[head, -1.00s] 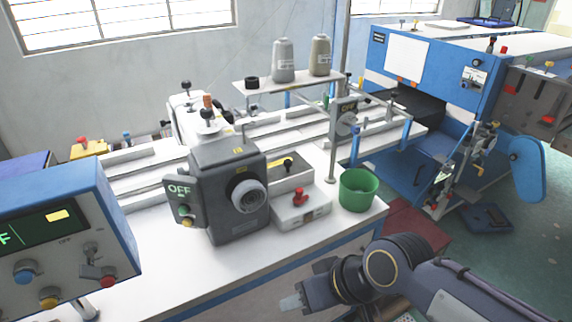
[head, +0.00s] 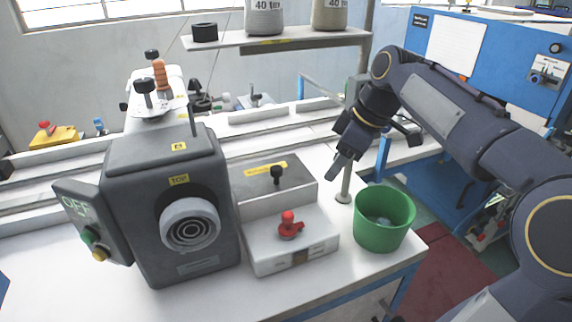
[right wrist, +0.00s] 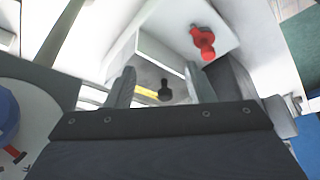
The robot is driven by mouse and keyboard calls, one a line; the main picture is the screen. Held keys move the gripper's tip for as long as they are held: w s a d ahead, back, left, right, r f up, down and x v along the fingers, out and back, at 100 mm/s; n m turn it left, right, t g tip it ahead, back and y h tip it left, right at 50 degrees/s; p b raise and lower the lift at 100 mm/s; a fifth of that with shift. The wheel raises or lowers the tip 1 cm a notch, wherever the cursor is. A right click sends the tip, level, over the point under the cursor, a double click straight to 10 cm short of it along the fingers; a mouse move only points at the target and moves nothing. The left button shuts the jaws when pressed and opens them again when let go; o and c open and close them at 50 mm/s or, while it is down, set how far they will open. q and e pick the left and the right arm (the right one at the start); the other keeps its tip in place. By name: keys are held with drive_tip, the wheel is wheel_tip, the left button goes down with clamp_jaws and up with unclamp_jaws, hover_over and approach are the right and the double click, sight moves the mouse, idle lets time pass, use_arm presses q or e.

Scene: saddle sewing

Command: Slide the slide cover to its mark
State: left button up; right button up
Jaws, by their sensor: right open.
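The slide cover (head: 255,195) looks like a grey box lid with a black knob (head: 276,174) and a yellow label on top. It sits at the back of a white base (head: 290,250) that carries a red knob (head: 289,224). A dark patch (head: 300,257) on the base's front may be the mark; I cannot tell. My right gripper (head: 341,172) is open and empty, above and right of the cover, apart from it. In the right wrist view the black knob (right wrist: 165,90) appears between the fingers (right wrist: 158,88), beyond them. My left gripper is out of view.
A dark grey machine (head: 165,215) with a round nozzle stands close left of the cover. A green bucket (head: 383,225) and a thin metal post (head: 346,185) stand on the right. A shelf (head: 280,40) with thread spools hangs above the back.

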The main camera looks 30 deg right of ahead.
drive_tip(key=p, duration=0.1)
hover_over(278, 168)
drive_tip(key=s+d, duration=0.1)
drive_tip(key=s, duration=0.1)
drive_tip(key=x, duration=0.3)
drive_tip(key=shift+w+d+f, duration=0.15)
drive_tip(key=shift+w+f, duration=0.1)
drive_tip(key=shift+f, duration=0.1)
drive_tip(key=shift+w+f, duration=0.2)
drive_tip(key=shift+f, duration=0.3)
